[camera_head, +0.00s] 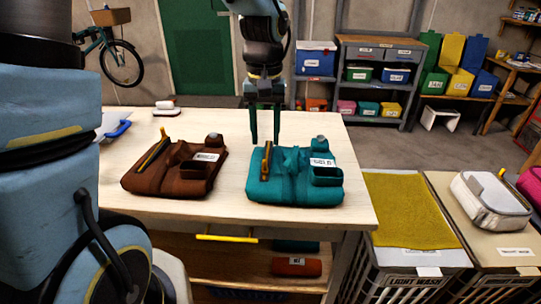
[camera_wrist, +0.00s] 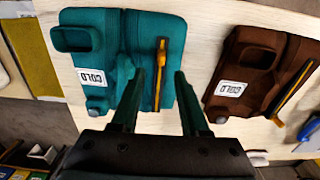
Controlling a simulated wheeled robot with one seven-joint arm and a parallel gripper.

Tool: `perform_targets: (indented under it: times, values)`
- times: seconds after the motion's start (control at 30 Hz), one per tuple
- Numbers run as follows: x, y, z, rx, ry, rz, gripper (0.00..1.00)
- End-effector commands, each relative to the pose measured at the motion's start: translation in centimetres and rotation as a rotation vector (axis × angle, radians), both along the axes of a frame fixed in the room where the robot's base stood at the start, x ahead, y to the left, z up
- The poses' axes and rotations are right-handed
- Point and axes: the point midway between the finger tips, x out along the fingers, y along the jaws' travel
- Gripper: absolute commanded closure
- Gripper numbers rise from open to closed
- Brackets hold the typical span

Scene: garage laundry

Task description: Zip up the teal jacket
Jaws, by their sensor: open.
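The teal jacket (camera_head: 294,180) lies folded on the table, with a label reading COLD and an orange-yellow zipper pull strip (camera_head: 267,160) along its left part. In the wrist view the teal jacket (camera_wrist: 108,60) is at the upper left, and its yellow strip (camera_wrist: 160,72) shows just above the gap between my fingers. My gripper (camera_head: 265,140) is open, pointing down at the jacket's back left edge, near the strip. Its two fingers (camera_wrist: 157,78) are apart with nothing between them. I cannot tell the exact height of the fingertips over the jacket.
A brown jacket (camera_head: 175,168) with its own yellow strip lies left of the teal one. A blue-handled brush (camera_head: 118,130) and a small red-and-white item (camera_head: 166,108) are on the table's left. Laundry baskets (camera_head: 415,265) stand at the right. The table's front right is bare.

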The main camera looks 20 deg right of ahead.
Motion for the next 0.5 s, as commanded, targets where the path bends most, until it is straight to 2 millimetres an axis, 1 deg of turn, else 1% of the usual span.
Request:
perform_targets:
  times: [0.03,0.1,0.23,0.4,0.5]
  values:
    - [-0.1,0.1,-1.0,0.004,0.006,-0.001,0.55]
    - [-0.1,0.1,-2.3,0.003,0.004,0.000,0.55]
    - [-0.1,0.1,-4.4,0.002,0.005,-0.001,0.55]
    - [-0.1,0.0,-6.1,0.000,0.001,-0.001,0.55]
    - [-0.1,0.0,-6.5,0.000,0.001,-0.001,0.55]
